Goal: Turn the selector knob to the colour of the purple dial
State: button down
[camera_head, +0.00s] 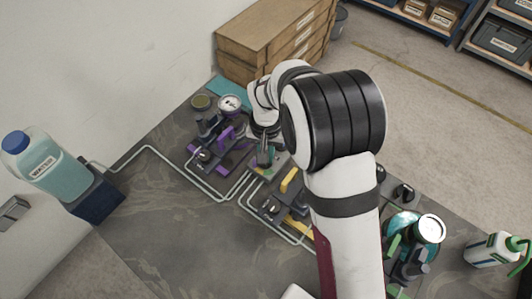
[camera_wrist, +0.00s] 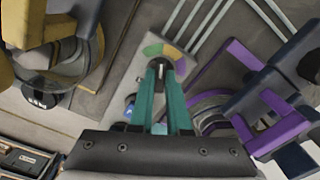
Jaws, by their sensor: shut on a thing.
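The selector plate (camera_wrist: 150,50) in the wrist view is pale, with an arc of green, yellow-orange and purple sectors. My gripper (camera_wrist: 160,66) is shut on the small dark selector knob at the foot of this arc; the fingers hide most of the knob, so its pointing is unclear. In the head view my gripper (camera_head: 264,157) reaches down between the purple and yellow lever frames. The purple lever frame (camera_head: 226,134) stands left of it and shows at the right of the wrist view (camera_wrist: 285,122). A round white dial (camera_head: 230,103) stands behind the purple frame; its reading is too small to tell.
The yellow lever frame (camera_head: 290,180) stands close on the right. A teal frame with another round dial (camera_head: 428,229) is farther right, partly behind my arm. Pale pipes (camera_head: 150,150) run to a water bottle (camera_head: 45,165) at left. Wooden crates (camera_head: 270,40) stand behind.

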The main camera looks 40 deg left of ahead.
jog(key=m, duration=1.1)
jog(key=shift+m, duration=2.1)
jog(key=c, duration=0.9)
grip_release()
notch_tip(320, 180, up, 16)
jog(key=shift+f, duration=0.1)
